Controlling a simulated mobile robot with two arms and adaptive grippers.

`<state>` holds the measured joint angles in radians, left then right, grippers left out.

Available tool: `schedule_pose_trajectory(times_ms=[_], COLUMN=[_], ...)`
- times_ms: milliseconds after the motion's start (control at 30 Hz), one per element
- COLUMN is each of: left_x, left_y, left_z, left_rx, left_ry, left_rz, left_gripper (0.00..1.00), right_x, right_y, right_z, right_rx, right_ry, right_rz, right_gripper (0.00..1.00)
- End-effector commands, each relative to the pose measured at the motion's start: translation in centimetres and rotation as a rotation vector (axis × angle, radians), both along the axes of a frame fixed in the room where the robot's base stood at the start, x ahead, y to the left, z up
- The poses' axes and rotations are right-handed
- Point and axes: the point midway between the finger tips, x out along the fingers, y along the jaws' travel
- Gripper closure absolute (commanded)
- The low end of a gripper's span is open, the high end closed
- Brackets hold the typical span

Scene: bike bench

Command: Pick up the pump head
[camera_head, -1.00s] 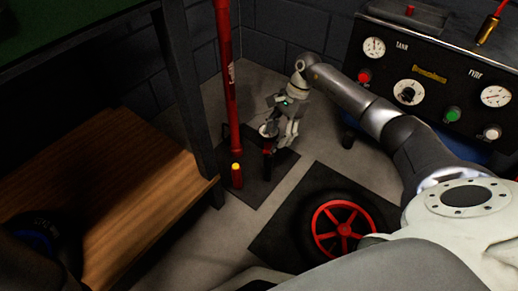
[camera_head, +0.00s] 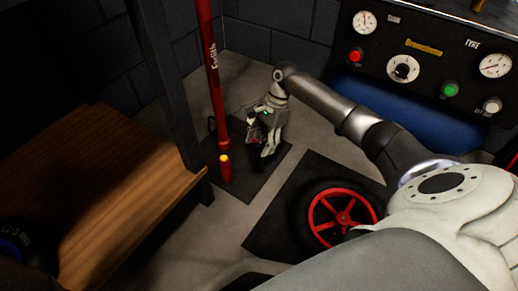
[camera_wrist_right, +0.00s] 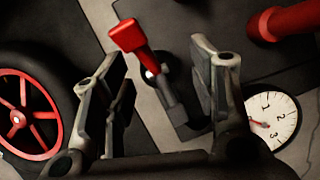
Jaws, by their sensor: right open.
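The pump head (camera_wrist_right: 172,92), a dark grey piece with a red lever (camera_wrist_right: 130,38), shows in the right wrist view. It lies between the two fingers of my right gripper (camera_wrist_right: 160,75), with gaps on both sides. The right gripper is open and empty. In the head view the right gripper (camera_head: 262,148) points down, low over a dark mat. There the pump head is mostly hidden by the fingers and too small to make out. My left gripper is not in view.
A red upright post (camera_head: 213,75) and a short red cylinder with a yellow top (camera_head: 225,168) stand left of the gripper. A wooden bench (camera_head: 115,185) is further left. A red-spoked wheel (camera_head: 342,215) lies right. A round dial (camera_wrist_right: 272,120) sits close beside the right finger.

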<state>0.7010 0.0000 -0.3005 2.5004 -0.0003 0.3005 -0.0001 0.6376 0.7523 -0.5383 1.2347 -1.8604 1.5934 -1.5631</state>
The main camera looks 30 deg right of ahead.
Motion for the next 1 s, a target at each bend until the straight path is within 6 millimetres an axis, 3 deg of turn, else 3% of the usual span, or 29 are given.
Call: schedule_pose_trajectory(times_ms=[33,100,400,800,1000], left_x=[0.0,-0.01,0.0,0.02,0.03], left_y=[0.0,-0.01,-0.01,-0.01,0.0], left_z=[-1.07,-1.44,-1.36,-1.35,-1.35], left_rx=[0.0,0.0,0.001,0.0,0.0], left_ry=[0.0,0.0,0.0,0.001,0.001], left_rz=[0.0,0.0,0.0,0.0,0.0], left_gripper=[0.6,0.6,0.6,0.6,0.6], right_x=[-0.01,-0.03,-0.05,-0.04,-0.02], right_y=[0.45,0.72,0.81,0.79,0.79], right_z=[-1.2,-1.69,-1.69,-1.68,-1.63], right_rx=[0.003,0.003,0.001,0.001,0.001], right_ry=[0.0,-0.001,-0.001,0.0,-0.002], right_rz=[0.002,0.003,0.002,0.001,0.001], right_gripper=[0.47,0.47,0.49,1.0,1.0])
